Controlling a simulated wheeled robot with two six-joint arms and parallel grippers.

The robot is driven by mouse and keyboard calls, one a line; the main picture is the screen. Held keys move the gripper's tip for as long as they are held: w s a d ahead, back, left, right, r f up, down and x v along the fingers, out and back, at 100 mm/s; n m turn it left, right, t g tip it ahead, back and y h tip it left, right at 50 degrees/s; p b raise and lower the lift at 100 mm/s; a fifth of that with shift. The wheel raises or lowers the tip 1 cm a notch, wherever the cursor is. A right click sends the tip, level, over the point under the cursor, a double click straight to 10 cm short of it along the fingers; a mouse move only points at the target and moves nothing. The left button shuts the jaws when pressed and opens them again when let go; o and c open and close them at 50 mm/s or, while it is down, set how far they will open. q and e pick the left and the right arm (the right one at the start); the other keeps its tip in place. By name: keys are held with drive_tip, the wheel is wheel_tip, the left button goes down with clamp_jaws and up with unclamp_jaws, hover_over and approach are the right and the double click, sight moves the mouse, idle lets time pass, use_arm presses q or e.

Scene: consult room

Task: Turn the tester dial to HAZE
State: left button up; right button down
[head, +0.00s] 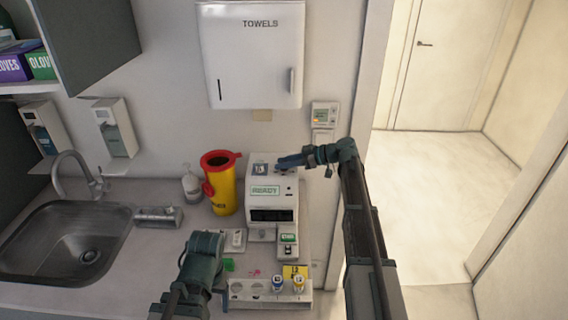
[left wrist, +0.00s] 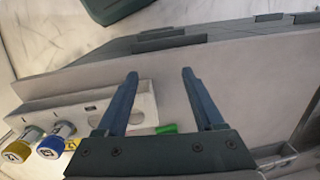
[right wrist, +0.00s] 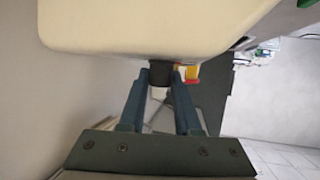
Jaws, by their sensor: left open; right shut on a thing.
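The white tester (head: 259,215) stands on the counter, with a green-lettered READY display on its front. My right gripper (head: 283,162) is at the top of the tester. In the right wrist view, the fingers of my right gripper (right wrist: 160,75) are shut on a short dark dial knob (right wrist: 160,72) that sticks out from the pale tester body (right wrist: 140,25). The dial's marks and pointer cannot be read. My left gripper (left wrist: 160,75) is open and empty, low over the front of the counter near a white rack (left wrist: 145,105).
The rack holds a blue-capped vial (head: 278,283) and a yellow-capped vial (head: 298,282). A yellow sharps bin (head: 224,190) with a red lid stands left of the tester. A sink (head: 80,245) lies further left. A towel dispenser (head: 250,60) hangs above.

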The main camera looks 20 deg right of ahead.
drive_tip(key=shift+n+g, duration=0.5)
drive_tip(key=shift+g, duration=0.1)
drive_tip(key=shift+s+f+y, duration=0.1)
drive_tip(key=shift+y, duration=0.2)
drive_tip(key=c, duration=0.6)
unclamp_jaws()
use_arm(q)
drive_tip(key=shift+r, duration=0.2)
use_arm(e)
drive_tip(key=shift+d+r, duration=0.3)
drive_tip(key=shift+d, duration=0.05)
use_arm(q)
wheel_tip(320, 180, up, 5)
drive_tip(key=p, duration=0.5)
drive_tip(key=shift+f, duration=0.1)
use_arm(e)
drive_tip(key=v, duration=1.3)
drive_tip(key=shift+f, duration=0.1)
